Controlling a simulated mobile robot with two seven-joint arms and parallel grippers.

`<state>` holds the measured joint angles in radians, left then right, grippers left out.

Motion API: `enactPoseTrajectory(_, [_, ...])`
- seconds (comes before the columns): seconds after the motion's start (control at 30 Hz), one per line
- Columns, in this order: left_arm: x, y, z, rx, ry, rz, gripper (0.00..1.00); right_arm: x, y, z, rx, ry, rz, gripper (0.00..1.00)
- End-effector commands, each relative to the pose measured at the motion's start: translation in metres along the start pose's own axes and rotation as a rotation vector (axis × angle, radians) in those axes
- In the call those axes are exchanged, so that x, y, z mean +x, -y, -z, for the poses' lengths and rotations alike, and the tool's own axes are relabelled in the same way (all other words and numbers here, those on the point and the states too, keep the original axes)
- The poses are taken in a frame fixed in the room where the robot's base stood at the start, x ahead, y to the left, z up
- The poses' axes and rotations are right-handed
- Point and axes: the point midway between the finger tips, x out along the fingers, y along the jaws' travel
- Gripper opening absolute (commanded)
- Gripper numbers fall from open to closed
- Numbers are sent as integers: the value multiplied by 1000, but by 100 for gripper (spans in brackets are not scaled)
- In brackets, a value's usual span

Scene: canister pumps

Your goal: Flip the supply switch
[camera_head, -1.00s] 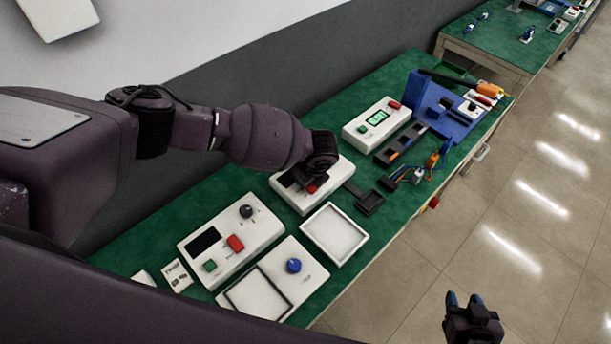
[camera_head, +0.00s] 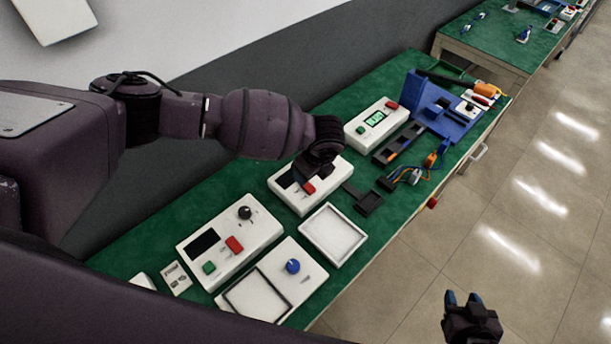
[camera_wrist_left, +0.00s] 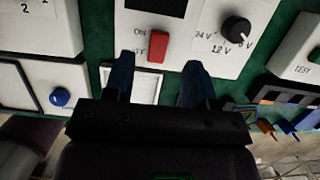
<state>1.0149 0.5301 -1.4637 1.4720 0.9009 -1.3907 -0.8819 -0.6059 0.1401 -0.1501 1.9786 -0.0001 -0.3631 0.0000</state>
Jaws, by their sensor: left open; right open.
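The supply box is white, with a red switch (camera_head: 309,188) and a dark display, under my left gripper (camera_head: 320,165) in the head view. In the left wrist view, the red switch (camera_wrist_left: 157,50) sits beside the printed words ON and OFF, left of a black voltage knob (camera_wrist_left: 236,29). My left gripper (camera_wrist_left: 158,84) is open there, its two blue fingers pointing toward the box on either side of the switch line, with nothing between them. Whether a finger touches the box cannot be told. My right gripper (camera_head: 463,300) is open and empty over the floor at lower right.
Another white box (camera_head: 238,262) with a black knob, red switch and green button stands nearer. An empty white tray (camera_head: 333,235), a blue-knob panel (camera_head: 312,272), a green-display box (camera_head: 392,112) and a blue rack (camera_head: 462,127) share the green bench.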

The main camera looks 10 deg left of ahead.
Motion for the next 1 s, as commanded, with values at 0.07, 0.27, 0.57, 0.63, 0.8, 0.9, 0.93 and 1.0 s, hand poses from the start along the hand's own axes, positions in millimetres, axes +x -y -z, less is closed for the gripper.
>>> enactPoseTrajectory(0.07, [-15, 0, 0, 0, 0, 2, 51, 0, 0, 0, 0, 0, 0, 43])
enactPoseTrajectory(0.27, [-41, 0, 0, 1, -1, 1, 51, 0, 0, 0, 0, 1, 0, 43])
enactPoseTrajectory(0.57, [-51, 0, 0, -1, 0, 0, 51, -1, 0, -2, 0, 3, 0, 43])
enactPoseTrajectory(0.63, [-51, 0, 0, -1, 0, 0, 51, -1, 0, -2, 0, 3, 0, 43])
enactPoseTrajectory(0.8, [-50, 0, 0, -1, 0, 0, 51, -1, 0, -2, -1, 4, 0, 43])
enactPoseTrajectory(0.9, [-50, 0, 0, -1, 0, 0, 51, -1, -1, -2, -1, 4, 0, 43])
enactPoseTrajectory(0.93, [-50, 0, 0, -1, 0, 0, 51, -1, -1, -2, -1, 4, 0, 43])
enactPoseTrajectory(1.0, [-50, 0, 0, -1, 0, 0, 51, -1, -1, -2, -2, 4, 0, 43])
